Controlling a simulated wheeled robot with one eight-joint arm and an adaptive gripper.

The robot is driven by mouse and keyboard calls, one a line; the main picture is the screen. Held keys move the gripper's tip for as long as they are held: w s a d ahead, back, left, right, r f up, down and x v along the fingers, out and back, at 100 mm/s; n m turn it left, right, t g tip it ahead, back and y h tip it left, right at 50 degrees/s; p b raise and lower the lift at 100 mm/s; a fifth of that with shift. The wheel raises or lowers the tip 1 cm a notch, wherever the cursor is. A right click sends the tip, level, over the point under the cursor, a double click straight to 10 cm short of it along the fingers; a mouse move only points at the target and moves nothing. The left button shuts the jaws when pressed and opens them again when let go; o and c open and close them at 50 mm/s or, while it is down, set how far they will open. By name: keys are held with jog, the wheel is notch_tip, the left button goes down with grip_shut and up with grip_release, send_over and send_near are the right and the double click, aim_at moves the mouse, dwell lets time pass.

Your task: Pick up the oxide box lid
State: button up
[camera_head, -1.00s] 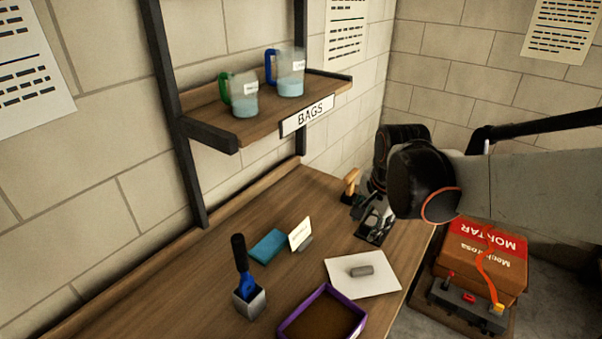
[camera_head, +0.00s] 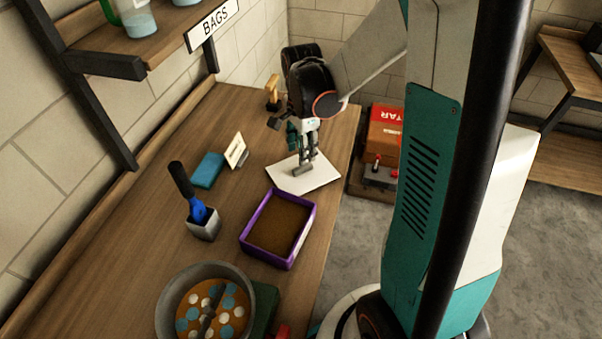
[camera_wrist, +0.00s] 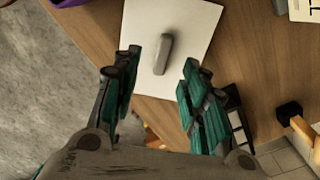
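A flat white panel with a grey bar handle, apparently the oxide box lid (camera_head: 318,180), lies on the wooden table. In the wrist view the lid (camera_wrist: 195,35) is at the top middle, its handle (camera_wrist: 163,54) standing lengthwise. A purple-rimmed box (camera_head: 292,252) with brown contents sits just nearer on the table and looks like the oxide box. My gripper (camera_head: 305,155) points down close above the handle. In the wrist view my gripper (camera_wrist: 163,82) is open, its fingers apart with nothing between them. Whether a finger touches the lid cannot be told.
A blue-handled tool stands in a grey cup (camera_head: 203,226), left of the box. A round pan (camera_head: 165,314) is nearest. The table's edge is right of the lid.

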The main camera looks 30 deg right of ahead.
aim_at(303, 171)
jog(key=f+b, duration=0.1)
jog(key=f, duration=0.4)
jog(key=f+b, duration=0.1)
jog(key=f, duration=0.2)
jog(key=shift+w+b, duration=0.25)
jog(key=shift+b, duration=0.05)
grip_shut()
